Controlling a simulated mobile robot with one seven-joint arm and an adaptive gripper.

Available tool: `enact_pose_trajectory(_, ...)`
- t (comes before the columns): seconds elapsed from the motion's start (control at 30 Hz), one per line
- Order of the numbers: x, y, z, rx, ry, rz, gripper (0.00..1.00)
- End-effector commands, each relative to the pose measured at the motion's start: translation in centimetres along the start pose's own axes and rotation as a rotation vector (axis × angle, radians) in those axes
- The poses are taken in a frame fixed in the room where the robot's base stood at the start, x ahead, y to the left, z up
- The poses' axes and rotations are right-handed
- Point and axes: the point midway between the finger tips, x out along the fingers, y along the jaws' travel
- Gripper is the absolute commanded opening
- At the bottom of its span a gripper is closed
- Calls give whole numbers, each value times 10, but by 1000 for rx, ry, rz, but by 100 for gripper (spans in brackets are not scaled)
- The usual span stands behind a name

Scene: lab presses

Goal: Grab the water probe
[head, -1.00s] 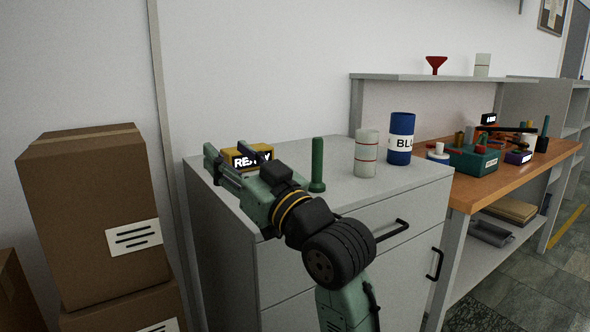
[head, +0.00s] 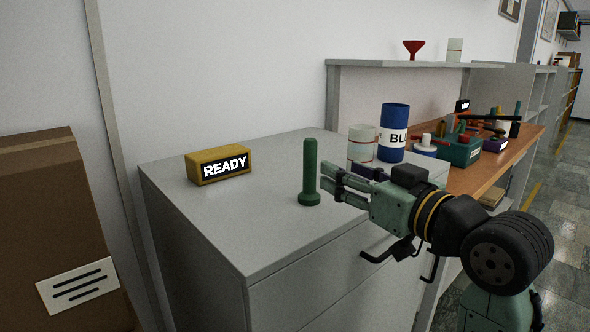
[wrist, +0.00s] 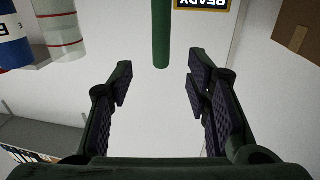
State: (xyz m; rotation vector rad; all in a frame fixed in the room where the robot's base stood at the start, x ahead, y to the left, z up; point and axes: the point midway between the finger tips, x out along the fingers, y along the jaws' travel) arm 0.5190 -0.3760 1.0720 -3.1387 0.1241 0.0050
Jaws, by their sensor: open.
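A green upright rod with a wider round foot (head: 309,172), which I take as the water probe, stands on the grey cabinet top (head: 255,215). My gripper (head: 326,178) is open and empty, just right of the rod at about its lower half, fingers pointing left towards it. In the wrist view the rod (wrist: 161,34) shows upside down, ahead of and lined up between the open fingertips (wrist: 160,74). The rod does not appear to be between the fingers.
A yellow box reading READY (head: 219,165) sits left of the rod. A white jar with red lines (head: 361,143) and a blue labelled canister (head: 394,118) stand behind my gripper. A cluttered wooden bench (head: 486,165) lies to the right. A carton (head: 55,215) is at left.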

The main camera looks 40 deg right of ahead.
Motion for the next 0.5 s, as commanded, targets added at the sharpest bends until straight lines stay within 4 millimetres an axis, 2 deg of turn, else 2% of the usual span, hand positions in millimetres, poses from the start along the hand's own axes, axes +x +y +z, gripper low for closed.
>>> enact_pose_trajectory(0.3,44,0,-2,1,-1,-1,45)
enact_pose_trajectory(0.5,59,0,-2,0,-1,1,45)
